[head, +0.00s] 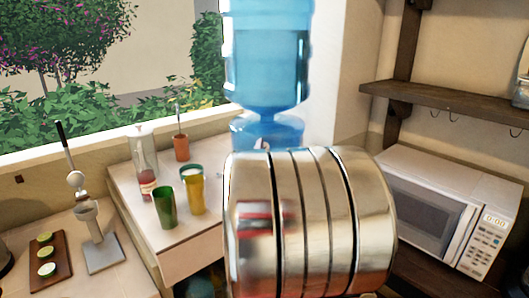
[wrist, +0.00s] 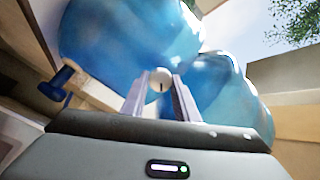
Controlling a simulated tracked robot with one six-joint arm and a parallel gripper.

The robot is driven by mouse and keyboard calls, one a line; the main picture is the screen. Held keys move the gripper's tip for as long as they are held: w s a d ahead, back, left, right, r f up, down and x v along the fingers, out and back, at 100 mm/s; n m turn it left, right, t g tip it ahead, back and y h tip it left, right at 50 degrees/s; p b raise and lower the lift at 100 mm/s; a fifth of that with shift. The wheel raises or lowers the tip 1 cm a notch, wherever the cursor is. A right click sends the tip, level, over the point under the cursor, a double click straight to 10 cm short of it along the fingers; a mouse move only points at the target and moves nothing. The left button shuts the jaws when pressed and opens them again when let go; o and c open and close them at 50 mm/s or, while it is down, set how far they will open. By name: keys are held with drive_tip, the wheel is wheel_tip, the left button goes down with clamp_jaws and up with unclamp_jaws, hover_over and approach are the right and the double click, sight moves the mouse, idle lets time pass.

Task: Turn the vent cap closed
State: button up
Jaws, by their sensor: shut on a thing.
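The vent cap (wrist: 159,77) is a small, round, pale knob with a short dark line on its face. In the wrist view it sits between the two finger tips of my gripper (wrist: 161,86), which is shut on it. Behind it is the blue water bottle (wrist: 125,40), tilted in this view. In the head view the bottle (head: 268,55) stands upright at top centre. My metallic arm link covers the area below the bottle there and hides my gripper. A small pale spot shows low on the blue part; I cannot tell whether it is the cap.
A blue tap (wrist: 56,84) is left of my gripper in the wrist view. In the head view, a green cup (head: 165,207), a yellow cup (head: 194,193) and a glass bottle (head: 145,155) stand left. A microwave (head: 440,215) is right, under a wooden shelf (head: 440,101).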

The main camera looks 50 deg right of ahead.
drive_tip(key=m, duration=0.3)
drive_tip(key=m+g, duration=0.1)
drive_tip(key=m, duration=0.2)
drive_tip(key=m+h, duration=0.1)
drive_tip(key=m, duration=0.2)
drive_tip(key=shift+f+m, duration=0.3)
drive_tip(key=shift+m, duration=0.1)
drive_tip(key=shift+s, duration=0.1)
drive_tip(key=o, duration=0.8)
drive_tip(key=shift+o, duration=1.3)
drive_tip(key=shift+r, duration=0.15)
drive_tip(key=shift+a, duration=0.15)
